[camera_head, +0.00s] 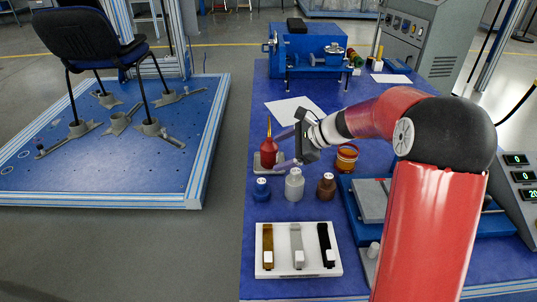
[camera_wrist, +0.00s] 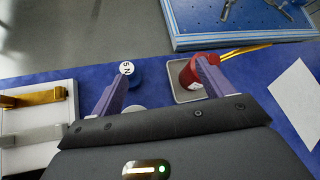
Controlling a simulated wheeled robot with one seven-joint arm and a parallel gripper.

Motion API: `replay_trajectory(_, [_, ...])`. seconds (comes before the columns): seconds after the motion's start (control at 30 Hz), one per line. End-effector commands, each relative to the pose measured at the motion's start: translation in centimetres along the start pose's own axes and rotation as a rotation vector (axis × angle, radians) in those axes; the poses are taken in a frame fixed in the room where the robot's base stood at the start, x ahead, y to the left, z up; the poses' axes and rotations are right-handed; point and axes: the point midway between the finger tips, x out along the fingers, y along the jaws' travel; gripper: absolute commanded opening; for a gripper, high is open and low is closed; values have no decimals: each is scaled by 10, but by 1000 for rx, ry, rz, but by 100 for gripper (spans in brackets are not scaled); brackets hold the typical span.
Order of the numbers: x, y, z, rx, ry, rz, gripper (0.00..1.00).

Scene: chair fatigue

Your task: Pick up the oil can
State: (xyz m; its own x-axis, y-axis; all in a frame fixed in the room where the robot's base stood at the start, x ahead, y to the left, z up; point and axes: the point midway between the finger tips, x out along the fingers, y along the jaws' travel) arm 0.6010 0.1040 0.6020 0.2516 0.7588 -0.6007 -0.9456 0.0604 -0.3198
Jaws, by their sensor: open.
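The oil can is red with a thin gold spout. In the head view the oil can (camera_head: 268,149) stands upright on a small grey square plate (camera_head: 257,168). In the wrist view the oil can (camera_wrist: 187,76) is partly hidden behind the right finger, and its spout points right. My gripper (camera_head: 281,150) is open and empty, just right of the can in the head view. In the wrist view the gap of my gripper (camera_wrist: 163,70) shows mostly blue table, with the can toward its right side. Whether a finger touches the can I cannot tell.
A white tray (camera_head: 262,228) holds several strips. An orange container (camera_head: 346,158) stands right. White paper (camera_head: 293,109) lies behind.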

Motion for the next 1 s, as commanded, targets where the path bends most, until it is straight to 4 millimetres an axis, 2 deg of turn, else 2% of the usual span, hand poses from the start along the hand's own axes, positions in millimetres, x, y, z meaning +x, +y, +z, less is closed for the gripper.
replay_trajectory(0.03, [14,-13,-20,102,-51,-23,79])
replay_trajectory(0.1, [25,-28,-34,212,-109,-51,79])
replay_trajectory(0.33, [44,-55,-64,418,-220,-104,79])
replay_trajectory(0.77, [81,-65,-61,446,-237,-109,79])
replay_trajectory(1.0, [115,-73,-53,445,-236,-108,79])
